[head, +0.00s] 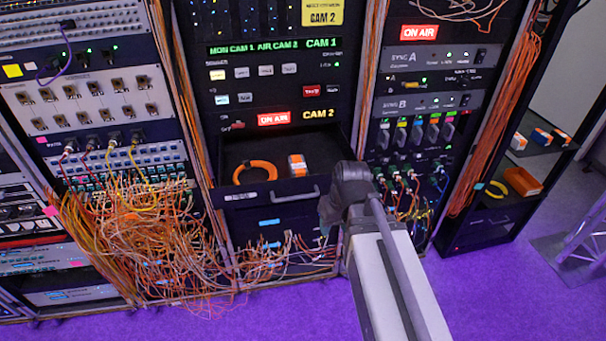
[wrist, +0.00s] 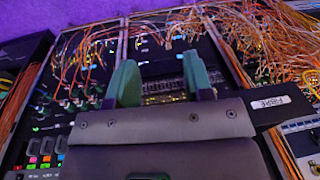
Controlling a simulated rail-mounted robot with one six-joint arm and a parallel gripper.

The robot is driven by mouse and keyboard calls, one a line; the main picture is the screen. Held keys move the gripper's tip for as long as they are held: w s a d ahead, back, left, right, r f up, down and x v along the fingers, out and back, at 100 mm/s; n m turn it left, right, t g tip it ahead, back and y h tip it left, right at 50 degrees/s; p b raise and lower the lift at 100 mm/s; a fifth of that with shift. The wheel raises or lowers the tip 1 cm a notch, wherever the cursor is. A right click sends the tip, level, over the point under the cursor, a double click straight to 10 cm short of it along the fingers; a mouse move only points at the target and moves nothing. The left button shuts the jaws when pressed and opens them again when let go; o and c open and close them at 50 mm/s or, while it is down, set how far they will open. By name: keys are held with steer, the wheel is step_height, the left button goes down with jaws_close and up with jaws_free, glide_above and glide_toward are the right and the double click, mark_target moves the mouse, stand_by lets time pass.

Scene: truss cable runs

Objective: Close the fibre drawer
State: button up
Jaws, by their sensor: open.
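The fibre drawer (head: 268,189) is pulled out of the middle rack in the head view. Its black front carries a pale handle and a small label. An orange cable coil (head: 255,172) and an orange-and-white box (head: 297,165) lie inside. My gripper (head: 325,214) is at the right end of the drawer front, partly hidden by my arm. In the wrist view my gripper (wrist: 160,76) has its two green fingers apart, with nothing seen between them. A white label reading FIBRE (wrist: 268,102) shows right of the gripper. I cannot tell whether the gripper touches the drawer.
Tangled orange and white cables (head: 150,245) spill from the left rack to the floor. More cables hang below the right rack unit (head: 425,135). An open shelf (head: 515,190) with orange items stands at the right. The purple floor (head: 500,290) is clear in front.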

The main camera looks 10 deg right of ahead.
steer(key=w+r+n, duration=0.2)
steer(key=w+r+n+t+y+p, duration=0.1)
steer(key=r, duration=0.1)
steer(key=w+d+r+n+t+p, duration=0.1)
steer(key=w+r+n, duration=0.1)
steer(key=shift+w+n+y, duration=0.3)
steer(key=shift+c, duration=1.4)
steer(key=w+n+t, duration=0.1)
steer(key=n, duration=0.2)
steer(key=w+r+n+t+y, duration=0.1)
steer(key=w+n, duration=0.1)
steer(key=w+a+r+n, duration=0.1)
steer(key=n, duration=0.2)
steer(key=shift+w+n+t+y, duration=0.3)
steer(key=shift+w+t, duration=0.05)
steer(key=shift+t, duration=0.05)
steer(key=c, duration=0.4)
steer(key=shift+n, duration=0.9)
jaws_close()
steer(key=b, duration=0.8)
glide_toward(300, 191)
steer(key=x, duration=0.5)
steer(key=shift+s+d+f, duration=0.15)
steer(key=shift+w+f, duration=0.2)
steer(key=shift+w, duration=0.05)
steer(key=shift+a+r, duration=0.1)
steer(key=shift+a, duration=0.15)
